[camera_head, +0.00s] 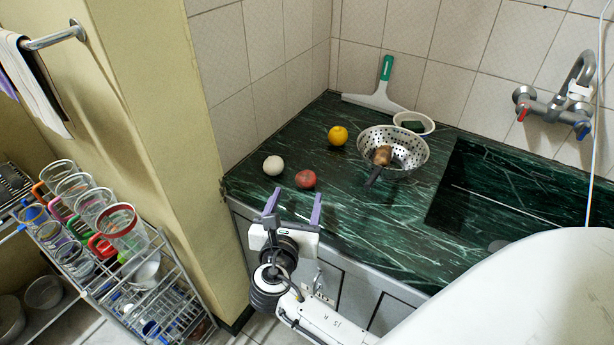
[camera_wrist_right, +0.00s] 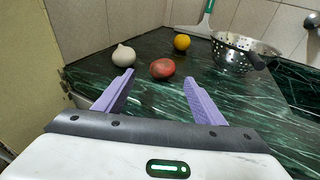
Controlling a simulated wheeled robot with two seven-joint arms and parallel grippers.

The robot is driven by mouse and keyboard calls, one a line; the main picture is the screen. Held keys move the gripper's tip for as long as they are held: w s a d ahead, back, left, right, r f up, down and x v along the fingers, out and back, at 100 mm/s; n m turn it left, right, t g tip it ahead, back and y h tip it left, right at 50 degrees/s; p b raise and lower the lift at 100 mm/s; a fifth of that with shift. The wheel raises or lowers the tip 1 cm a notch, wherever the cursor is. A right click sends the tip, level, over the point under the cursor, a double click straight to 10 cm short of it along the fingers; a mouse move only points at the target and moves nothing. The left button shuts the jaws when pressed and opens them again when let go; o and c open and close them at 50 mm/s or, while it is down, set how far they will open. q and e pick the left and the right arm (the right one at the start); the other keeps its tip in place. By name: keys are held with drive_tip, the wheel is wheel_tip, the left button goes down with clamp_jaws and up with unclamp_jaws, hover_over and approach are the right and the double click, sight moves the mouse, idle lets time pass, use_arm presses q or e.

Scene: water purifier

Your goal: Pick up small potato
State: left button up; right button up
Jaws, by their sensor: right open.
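A reddish, rounded item (camera_head: 305,179), perhaps a red potato, lies on the dark green marble counter (camera_head: 340,215); it also shows in the wrist view (camera_wrist_right: 162,68). A brown, lumpy item (camera_head: 382,155), perhaps a potato, is in the perforated metal colander (camera_head: 408,145). I cannot tell for sure which is the small potato. My right gripper (camera_head: 294,202) is open and empty at the counter's front edge, with its purple fingers pointing towards the reddish item. In the wrist view that item is just beyond and between the fingertips, apart from them. My left gripper is not in view.
A white bulb-like item (camera_head: 273,166) lies left of the reddish one, and a yellow fruit (camera_head: 338,135) behind it. The colander's dark handle points forward. A glass rack (camera_head: 135,280) stands left.

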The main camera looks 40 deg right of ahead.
sight(304, 183)
drive_tip(key=b+x, duration=0.3)
drive_tip(key=x, duration=0.2)
drive_tip(key=shift+s+d+f, duration=0.1)
drive_tip(key=shift+s+d, duration=0.05)
drive_tip(key=shift+s, duration=0.05)
drive_tip(key=b+x, duration=0.4)
drive_tip(key=shift+w+d+f, duration=0.15)
drive_tip(key=shift+d+f, duration=0.05)
drive_tip(key=shift+f, duration=0.05)
drive_tip(key=shift+w+d+b, duration=0.2)
drive_tip(key=shift+b, duration=0.15)
drive_tip(key=shift+r, duration=0.15)
drive_tip(key=c, duration=1.1)
drive_tip(key=shift+c, duration=0.3)
wheel_tip(304, 183, up, 10)
drive_tip(key=shift+r+p, duration=0.1)
drive_tip(key=shift+p, duration=1.15)
